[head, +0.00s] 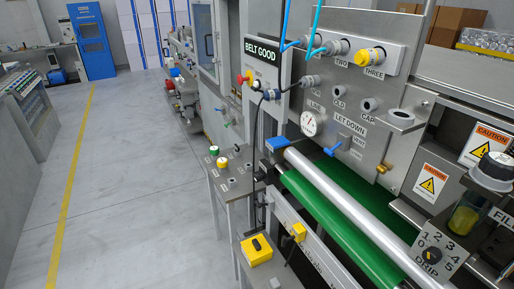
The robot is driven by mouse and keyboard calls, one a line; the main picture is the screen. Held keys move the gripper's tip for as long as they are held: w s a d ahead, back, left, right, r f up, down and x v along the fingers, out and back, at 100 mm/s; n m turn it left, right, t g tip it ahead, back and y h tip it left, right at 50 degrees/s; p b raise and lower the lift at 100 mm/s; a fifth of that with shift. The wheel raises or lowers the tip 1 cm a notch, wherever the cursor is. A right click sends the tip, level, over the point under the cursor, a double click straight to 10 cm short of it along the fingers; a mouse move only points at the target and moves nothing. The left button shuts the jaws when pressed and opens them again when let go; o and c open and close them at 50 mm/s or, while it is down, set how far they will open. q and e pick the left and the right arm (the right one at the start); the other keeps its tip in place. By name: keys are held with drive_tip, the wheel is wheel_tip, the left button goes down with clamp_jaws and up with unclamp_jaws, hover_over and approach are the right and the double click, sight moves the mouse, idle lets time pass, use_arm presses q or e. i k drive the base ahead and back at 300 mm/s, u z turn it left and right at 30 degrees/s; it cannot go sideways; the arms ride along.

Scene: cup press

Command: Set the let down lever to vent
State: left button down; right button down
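A panel marked LET DOWN (350,127) is on the grey machine front at the right of the head view. Below that label a blue lever (333,149) sticks out, its handle slanting down to the left. Small labels (357,142) lie just right of the lever's pivot, too small to read surely. A round white gauge (309,123) sits left of the lever. Neither of my grippers shows in the head view, so nothing is seen touching the lever.
A silver roller (345,200) and green belt (315,205) run below the panel. A pedestal with green and yellow buttons (222,162) and a yellow switch box (257,250) stand left of the belt. Grey floor (140,200) is open at the left.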

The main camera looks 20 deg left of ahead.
sight(330, 152)
drive_tip(key=u, duration=0.65)
drive_tip(key=k, duration=0.55)
drive_tip(key=z, duration=0.15)
drive_tip(key=i, duration=1.05)
drive_tip(key=z, duration=1.2)
